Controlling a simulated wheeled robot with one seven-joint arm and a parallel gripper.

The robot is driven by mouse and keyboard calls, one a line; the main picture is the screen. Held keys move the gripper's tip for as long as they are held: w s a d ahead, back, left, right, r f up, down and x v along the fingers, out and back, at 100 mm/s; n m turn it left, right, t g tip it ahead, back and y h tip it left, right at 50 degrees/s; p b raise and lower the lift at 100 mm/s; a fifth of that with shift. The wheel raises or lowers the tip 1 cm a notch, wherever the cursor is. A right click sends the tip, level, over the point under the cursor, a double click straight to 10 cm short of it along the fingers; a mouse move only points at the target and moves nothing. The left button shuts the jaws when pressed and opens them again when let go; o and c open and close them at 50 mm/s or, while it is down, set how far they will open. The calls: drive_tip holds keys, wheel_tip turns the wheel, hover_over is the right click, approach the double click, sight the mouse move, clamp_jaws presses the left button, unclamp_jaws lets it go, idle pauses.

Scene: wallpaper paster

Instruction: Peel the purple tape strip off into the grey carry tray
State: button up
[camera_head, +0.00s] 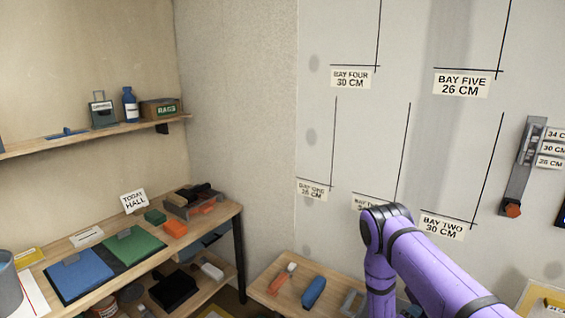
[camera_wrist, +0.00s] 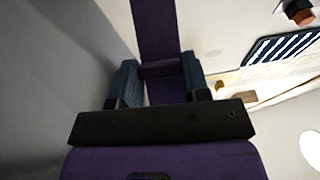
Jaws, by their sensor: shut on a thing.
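In the wrist view my gripper (camera_wrist: 160,76) has its two dark fingers on either side of a dark purple strip (camera_wrist: 155,28), which I take to be the purple tape. The strip runs up from between the fingers to the top edge of the picture. Its far end is out of view, so I cannot tell what it touches there. In the head view my gripper and the strip do not show. I cannot pick out the grey carry tray surely. A grey frame-like thing (camera_head: 351,302) lies on the low bench, partly hidden by my arm.
The low bench (camera_head: 262,290) also holds an orange-headed tool (camera_head: 282,278) and a blue roll (camera_head: 313,292). A workbench with a blue pad (camera_head: 80,275), a green pad (camera_head: 134,245) and a brush box (camera_head: 190,204) stands left. Marked wall bays are behind.

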drive_tip(key=shift+f, duration=0.45)
drive_tip(key=o, duration=1)
drive_tip(key=shift+a, duration=0.1)
drive_tip(key=v, duration=1)
drive_tip(key=shift+s+a, duration=0.25)
drive_tip(key=shift+a, duration=0.05)
drive_tip(key=shift+w, duration=0.1)
